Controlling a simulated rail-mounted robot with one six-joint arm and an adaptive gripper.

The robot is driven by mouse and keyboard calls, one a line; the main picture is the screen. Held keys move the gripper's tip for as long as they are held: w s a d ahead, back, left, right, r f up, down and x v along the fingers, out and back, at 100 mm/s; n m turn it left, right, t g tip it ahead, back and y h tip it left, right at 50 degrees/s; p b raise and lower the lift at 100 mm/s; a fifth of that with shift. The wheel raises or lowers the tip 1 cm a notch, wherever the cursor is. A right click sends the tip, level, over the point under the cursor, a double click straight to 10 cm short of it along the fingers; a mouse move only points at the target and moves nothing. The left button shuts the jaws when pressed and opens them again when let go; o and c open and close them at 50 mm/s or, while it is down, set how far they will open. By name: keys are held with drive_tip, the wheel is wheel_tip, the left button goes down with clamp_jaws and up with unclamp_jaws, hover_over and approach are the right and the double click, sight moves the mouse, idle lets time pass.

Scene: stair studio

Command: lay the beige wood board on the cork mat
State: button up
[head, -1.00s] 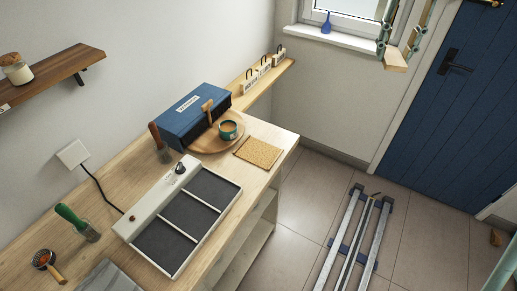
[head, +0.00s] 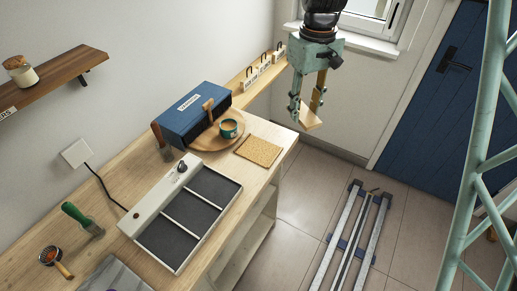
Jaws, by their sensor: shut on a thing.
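The beige wood board (head: 309,119) is a small light-wood piece held between the fingertips of my gripper (head: 306,108). My gripper points down and is shut on the board, in the air at the upper middle right of the head view. The cork mat (head: 258,151) lies flat and bare near the far right corner of the workbench. The board appears up and to the right of the mat in the picture, apart from it. The far side of the board is hidden by the fingers.
On the workbench (head: 124,166), a round wooden tray (head: 203,143) with a teal tin (head: 229,128) stands left of the mat, beside a blue toolbox (head: 191,113). A sectioned dark tray (head: 203,199) lies nearer.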

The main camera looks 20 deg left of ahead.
drive_tip(key=s+a+f+n, duration=0.2)
drive_tip(key=s+a+f, duration=0.1)
drive_tip(key=s, duration=0.3)
drive_tip(key=s+a+f+n+p, duration=0.1)
drive_tip(key=s+a+f+n, duration=0.1)
drive_tip(key=s+a+f, duration=0.2)
drive_tip(key=s+a+f+n+p, duration=0.1)
drive_tip(key=s+a+f+n, duration=0.1)
drive_tip(key=s, duration=0.6)
drive_tip(key=shift+s+a+f+n, duration=0.2)
drive_tip(key=shift+a+f, duration=0.15)
drive_tip(key=shift+f, duration=0.15)
drive_tip(key=shift+s+a+f+n, duration=0.1)
drive_tip(key=shift+s+a+f, duration=0.15)
drive_tip(key=shift+f, duration=0.25)
drive_tip(key=shift+w, duration=0.1)
hover_over(259, 150)
drive_tip(key=shift+s+f+p, duration=0.3)
drive_tip(key=shift+s+f, duration=0.1)
drive_tip(key=shift+f, duration=0.3)
drive_tip(key=shift+w, duration=0.1)
drive_tip(key=shift+w+a, duration=0.1)
drive_tip(key=shift+w, duration=0.2)
drive_tip(key=shift+f, duration=1.8)
drive_tip(key=shift+f, duration=0.15)
